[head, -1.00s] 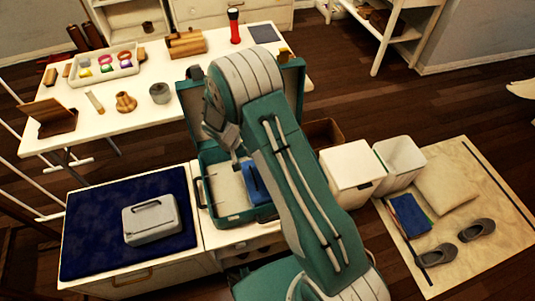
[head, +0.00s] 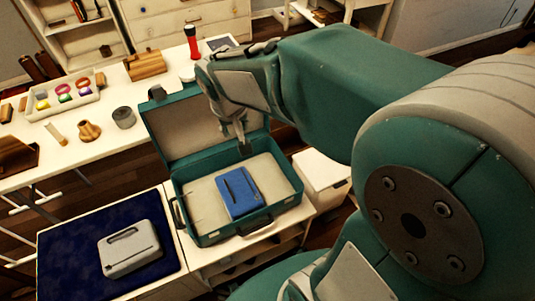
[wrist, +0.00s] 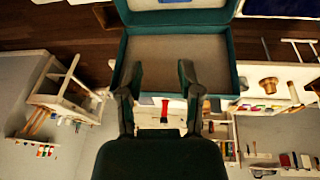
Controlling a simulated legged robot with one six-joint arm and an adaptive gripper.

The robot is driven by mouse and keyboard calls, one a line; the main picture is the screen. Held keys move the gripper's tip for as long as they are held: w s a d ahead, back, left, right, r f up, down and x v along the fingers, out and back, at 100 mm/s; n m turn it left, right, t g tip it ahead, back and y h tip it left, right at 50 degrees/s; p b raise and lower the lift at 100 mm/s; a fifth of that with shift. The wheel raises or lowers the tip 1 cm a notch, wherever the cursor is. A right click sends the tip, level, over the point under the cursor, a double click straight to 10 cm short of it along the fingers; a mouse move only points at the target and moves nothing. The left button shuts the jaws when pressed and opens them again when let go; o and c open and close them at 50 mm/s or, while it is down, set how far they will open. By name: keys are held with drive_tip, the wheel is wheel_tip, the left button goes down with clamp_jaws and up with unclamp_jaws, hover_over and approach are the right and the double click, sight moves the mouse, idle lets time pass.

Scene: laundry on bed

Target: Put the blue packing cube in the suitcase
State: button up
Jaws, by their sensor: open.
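The blue packing cube (head: 239,192) lies flat inside the open teal suitcase (head: 208,238), on the beige lining of its base, toward the right. The suitcase lid stands raised at the back. It also shows in the wrist view (wrist: 232,55), where its beige lid lining fills the upper middle. My gripper (head: 243,149) is above the back part of the suitcase, in front of the lid and apart from the cube. In the wrist view, its two fingers (wrist: 160,80) are spread with nothing held between them.
A grey case (head: 130,248) lies on the dark blue mat (head: 70,240) to the left. A white table (head: 105,150) behind holds a tray (head: 45,108), several small items and a red flashlight (head: 191,42). A white box (head: 322,172) stands right of the suitcase.

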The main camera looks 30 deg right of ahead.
drive_tip(key=s+r+t+y, duration=0.1)
drive_tip(key=s+r, duration=0.5)
drive_tip(key=s, duration=0.9)
drive_tip(key=shift+d+n+t, duration=0.3)
drive_tip(key=shift+d+t, duration=0.05)
drive_tip(key=shift+t, duration=0.45)
drive_tip(key=shift+a+r, duration=0.1)
